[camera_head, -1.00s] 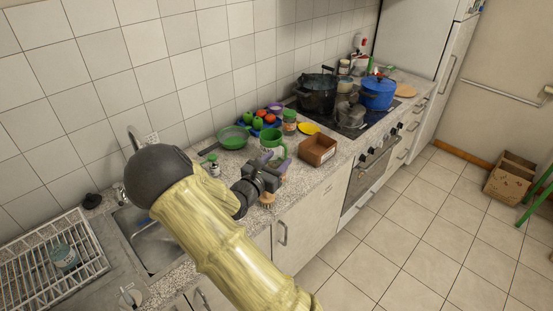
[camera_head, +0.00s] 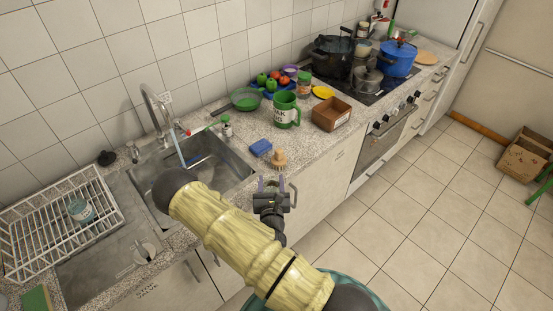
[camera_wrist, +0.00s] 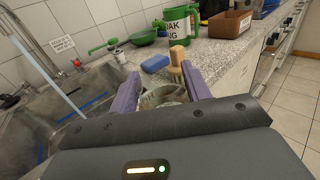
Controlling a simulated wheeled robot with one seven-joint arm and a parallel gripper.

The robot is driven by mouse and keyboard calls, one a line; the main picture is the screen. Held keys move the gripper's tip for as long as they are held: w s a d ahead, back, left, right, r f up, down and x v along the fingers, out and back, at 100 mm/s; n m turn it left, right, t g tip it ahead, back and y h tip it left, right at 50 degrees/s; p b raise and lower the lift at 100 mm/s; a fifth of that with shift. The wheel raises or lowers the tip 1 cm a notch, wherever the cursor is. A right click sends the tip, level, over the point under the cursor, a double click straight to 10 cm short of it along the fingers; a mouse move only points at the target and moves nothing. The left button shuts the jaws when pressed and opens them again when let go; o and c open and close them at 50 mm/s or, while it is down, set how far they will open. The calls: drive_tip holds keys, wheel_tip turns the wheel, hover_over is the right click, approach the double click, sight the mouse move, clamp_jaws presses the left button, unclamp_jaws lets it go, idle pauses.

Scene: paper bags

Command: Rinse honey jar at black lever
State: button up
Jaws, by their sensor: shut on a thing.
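My gripper (camera_head: 271,184) is shut on a pale, glassy jar (camera_wrist: 163,97) between its purple fingers, in front of the counter edge. The gripper also shows in the wrist view (camera_wrist: 160,88). Most of the jar is hidden by the gripper, and I see no label. The steel sink (camera_head: 215,160) lies to the left of the gripper. A tall faucet (camera_head: 150,98) stands behind it, and a stream of water (camera_head: 176,147) falls into the basin. A green lever-like part (camera_wrist: 103,47) shows beside the sink. I cannot make out a black lever.
A blue sponge (camera_head: 261,147) and a wooden brush (camera_head: 278,160) lie near the counter edge. A green mug (camera_head: 286,110) and brown box (camera_head: 331,114) stand farther right. A white dish rack (camera_head: 60,225) is left of the sink.

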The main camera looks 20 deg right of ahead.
drive_tip(key=s+a+f+n+y, duration=0.3)
drive_tip(key=f+y, duration=0.2)
drive_tip(key=f, duration=0.3)
drive_tip(key=shift+s+a+f+n+t+y, duration=0.15)
drive_tip(key=shift+a+f+n+t+y, duration=0.15)
drive_tip(key=shift+t, duration=0.1)
drive_tip(key=shift+r, duration=0.1)
wheel_tip(320, 180, down, 10)
drive_tip(key=b, duration=1)
drive_tip(key=shift+d, duration=0.1)
